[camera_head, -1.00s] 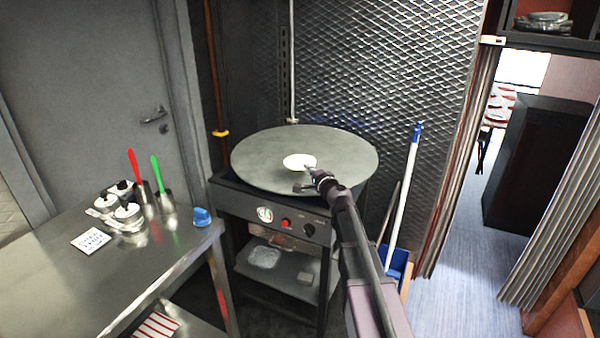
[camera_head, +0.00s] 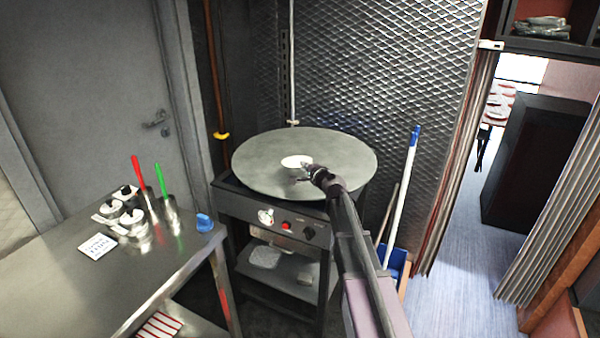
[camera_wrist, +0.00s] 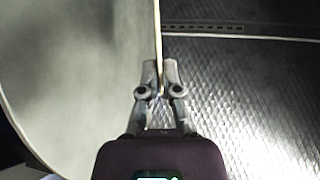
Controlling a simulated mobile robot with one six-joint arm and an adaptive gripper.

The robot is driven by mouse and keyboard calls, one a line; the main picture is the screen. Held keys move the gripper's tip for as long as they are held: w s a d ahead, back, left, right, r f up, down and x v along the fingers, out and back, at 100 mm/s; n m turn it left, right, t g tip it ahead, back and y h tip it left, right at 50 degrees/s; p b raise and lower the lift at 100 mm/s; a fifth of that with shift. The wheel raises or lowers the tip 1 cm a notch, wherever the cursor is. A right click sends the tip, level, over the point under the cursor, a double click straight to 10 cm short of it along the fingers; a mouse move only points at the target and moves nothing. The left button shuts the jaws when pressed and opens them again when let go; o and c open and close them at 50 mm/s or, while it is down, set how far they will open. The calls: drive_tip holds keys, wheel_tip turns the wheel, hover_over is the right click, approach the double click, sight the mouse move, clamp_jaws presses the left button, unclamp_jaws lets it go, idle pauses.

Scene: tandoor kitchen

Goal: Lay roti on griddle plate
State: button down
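The roti (camera_head: 296,161) shows as a small pale disc in front of the round grey griddle plate (camera_head: 265,175) in the head view. My gripper (camera_head: 306,174) is at the roti's near right edge. In the wrist view the roti (camera_wrist: 157,30) is a thin yellowish edge-on strip, and the fingertips of my gripper (camera_wrist: 160,68) are closed around it. The griddle plate (camera_wrist: 70,70) fills the left of that view. Whether the roti touches the plate cannot be told.
The plate rests on a black stove stand (camera_head: 270,208) with a red knob. A steel table (camera_head: 150,265) with pots and red- and green-handled tools is at left. A mesh wall (camera_head: 390,70) stands behind, and a white-handled broom (camera_head: 402,200) at right.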

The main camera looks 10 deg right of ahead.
sight(304, 184)
drive_tip(key=shift+m+g+h, duration=0.4)
drive_tip(key=shift+g+h, duration=0.1)
drive_tip(key=shift+h, duration=0.2)
drive_tip(key=w+r+p, duration=0.2)
drive_tip(key=w+p, duration=0.1)
drive_tip(key=p, duration=0.1)
drive_tip(key=shift+d+r, duration=0.1)
drive_tip(key=shift+r, duration=0.3)
drive_tip(key=shift+w+d+r+m+g+h+p, duration=0.2)
drive_tip(key=shift+w+r+h+p, duration=0.2)
drive_tip(key=shift+p, duration=0.3)
drive_tip(key=shift+w+d+r+m+g+h+p, duration=0.1)
drive_tip(key=shift+w+r+g+h+p, duration=0.15)
drive_tip(key=shift+w+p, duration=0.3)
drive_tip(key=shift+s+f, duration=0.15)
drive_tip(key=shift+f, duration=0.05)
wheel_tip(304, 184, down, 10)
drive_tip(key=b, duration=0.9)
drive_tip(key=shift+r+b, duration=0.15)
drive_tip(key=shift+b, duration=0.25)
drive_tip(key=c, duration=1)
unclamp_jaws()
drive_tip(key=shift+o, duration=0.2)
drive_tip(key=shift+p+v, duration=1.4)
drive_tip(key=shift+v, duration=2.65)
